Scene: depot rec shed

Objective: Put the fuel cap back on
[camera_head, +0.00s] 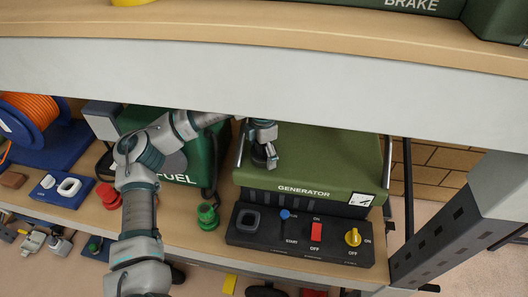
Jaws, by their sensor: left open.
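The green generator (337,160) stands on the shelf, with a dark control panel at its front. My left gripper (268,162) points down over the left part of the generator's top, with its jaws open. Its fingers hide the spot beneath, so I cannot tell whether a cap or filler opening is there. A red round cap-like piece (108,196) lies on the shelf at the left, partly behind my arm. A green round piece (208,216) stands in front of the fuel can (178,172). I cannot tell which is the fuel cap. My right gripper is out of view.
The control panel (300,238) has a blue lever, a red switch and a yellow knob. An orange cable reel (38,112) and a blue block with a white ring (62,187) are at the left. An upper shelf edge (270,75) crosses above; a grey post (460,215) stands right.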

